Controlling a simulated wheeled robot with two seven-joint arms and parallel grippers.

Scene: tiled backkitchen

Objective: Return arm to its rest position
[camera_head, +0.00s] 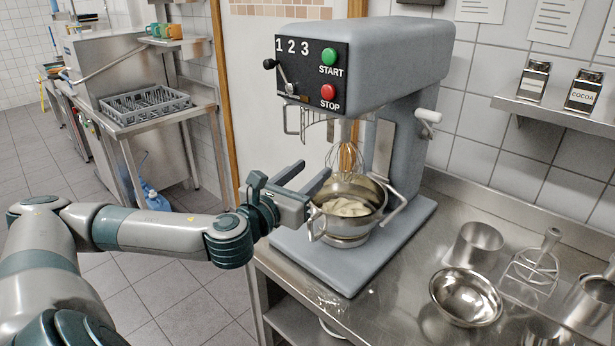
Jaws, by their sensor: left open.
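My left arm comes in from the left, and my left gripper (308,185) is stretched out at the left side of the mixer's bowl. Its fingers are open and point toward the back right, close to the bowl's rim. I cannot tell whether they touch it. The steel bowl (347,226) holds a pale dough-like mass (346,207) and sits under the whisk (345,158) of the grey stand mixer (385,60). My right gripper is not in view.
The steel counter (390,310) carries a shallow bowl (466,297), a steel cup (477,243) and a wire utensil (535,265) to the right. A shelf (570,118) with canisters is above. Floor (180,315) is clear left of the counter.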

